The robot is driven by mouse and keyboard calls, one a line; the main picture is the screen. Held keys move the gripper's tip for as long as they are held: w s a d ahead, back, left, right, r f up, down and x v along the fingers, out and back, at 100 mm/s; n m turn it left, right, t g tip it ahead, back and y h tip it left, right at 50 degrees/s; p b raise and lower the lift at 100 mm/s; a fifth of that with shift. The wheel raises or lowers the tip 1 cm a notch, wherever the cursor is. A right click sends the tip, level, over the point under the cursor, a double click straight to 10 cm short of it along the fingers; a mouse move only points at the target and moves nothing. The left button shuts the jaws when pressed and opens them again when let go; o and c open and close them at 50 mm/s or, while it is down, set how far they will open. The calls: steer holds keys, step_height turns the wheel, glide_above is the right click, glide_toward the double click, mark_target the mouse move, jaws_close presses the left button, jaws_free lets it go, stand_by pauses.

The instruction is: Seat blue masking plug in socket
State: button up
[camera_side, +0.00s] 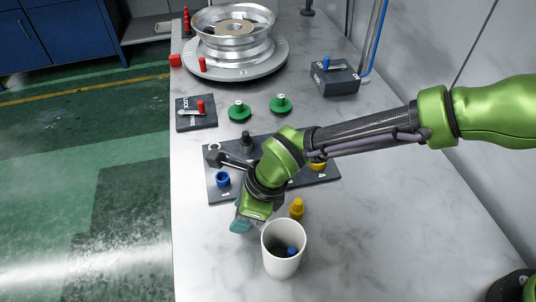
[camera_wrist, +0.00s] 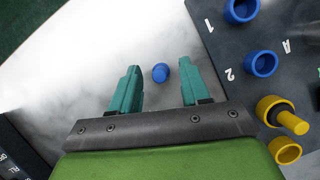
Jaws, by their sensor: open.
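In the wrist view a small blue plug (camera_wrist: 160,72) shows between the spread fingers of my gripper (camera_wrist: 158,90); no finger touches it visibly. In the side view a blue piece (camera_side: 291,251) shows inside a white cup (camera_side: 268,255); I cannot tell whether it is the same plug. My gripper (camera_side: 240,226) is open, low beside the cup's left rim. The dark socket board (camera_side: 215,195) is behind it. Blue socket 1 (camera_side: 222,180) also shows in the wrist view (camera_wrist: 241,10), with blue socket 2 (camera_wrist: 261,63) below it. In the side view my arm hides socket 2.
A yellow plug (camera_side: 297,207) stands near the cup. Yellow sockets (camera_wrist: 285,150) are on the board. Green knobbed discs (camera_side: 240,111), a plate with a red-handled lever (camera_side: 196,114), a grey block (camera_side: 335,78) and a wheel (camera_side: 232,45) stand farther back. The front left table is clear.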

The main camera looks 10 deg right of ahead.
jaws_close()
steer(key=shift+r, duration=0.1)
